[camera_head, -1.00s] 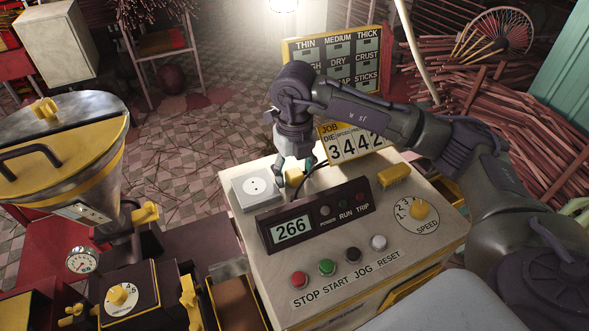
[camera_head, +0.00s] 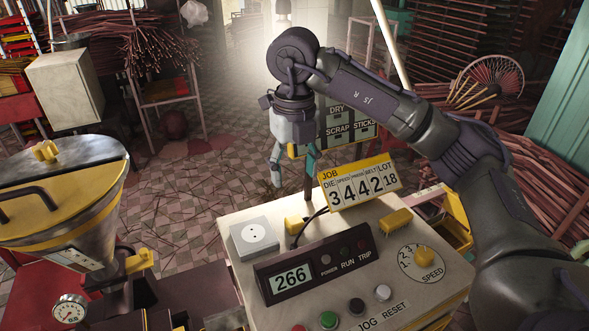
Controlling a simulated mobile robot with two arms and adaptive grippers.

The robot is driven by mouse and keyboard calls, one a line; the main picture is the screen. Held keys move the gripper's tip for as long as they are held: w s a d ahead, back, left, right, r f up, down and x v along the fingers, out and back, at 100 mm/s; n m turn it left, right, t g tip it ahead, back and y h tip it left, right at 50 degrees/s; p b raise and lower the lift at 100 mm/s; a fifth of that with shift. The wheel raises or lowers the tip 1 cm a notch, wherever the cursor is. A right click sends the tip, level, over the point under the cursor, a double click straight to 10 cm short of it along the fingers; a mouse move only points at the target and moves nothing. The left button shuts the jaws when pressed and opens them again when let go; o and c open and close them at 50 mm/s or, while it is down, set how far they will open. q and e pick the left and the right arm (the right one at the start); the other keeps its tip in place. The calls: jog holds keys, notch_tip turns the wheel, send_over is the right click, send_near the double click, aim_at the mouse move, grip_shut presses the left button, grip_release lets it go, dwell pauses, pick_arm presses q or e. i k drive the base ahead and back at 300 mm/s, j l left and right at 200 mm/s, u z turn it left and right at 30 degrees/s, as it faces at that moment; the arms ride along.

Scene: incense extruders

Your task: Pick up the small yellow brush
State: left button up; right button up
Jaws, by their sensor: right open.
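A small yellow block-like piece (camera_head: 396,221), which looks like the brush, lies on the right part of the control cabinet's top (camera_head: 345,240), below the job card. Its bristles are too small to make out. My right gripper (camera_head: 293,168) points down with its two fingers apart and nothing between them. In the picture it is above and left of the brush, beyond the cabinet's back edge and apart from it. My left gripper is not in the view.
A job sign (camera_head: 360,184) stands at the cabinet's back edge. A white socket box (camera_head: 254,236), a small yellow piece (camera_head: 294,226) with a black cable and a display box (camera_head: 315,266) crowd the top. A metal hopper (camera_head: 62,205) stands at left.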

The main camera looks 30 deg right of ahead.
aim_at(401, 218)
jog(key=k+j, duration=0.5)
jog(key=k, duration=0.2)
jog(key=k+j, duration=0.5)
jog(key=k, duration=0.15)
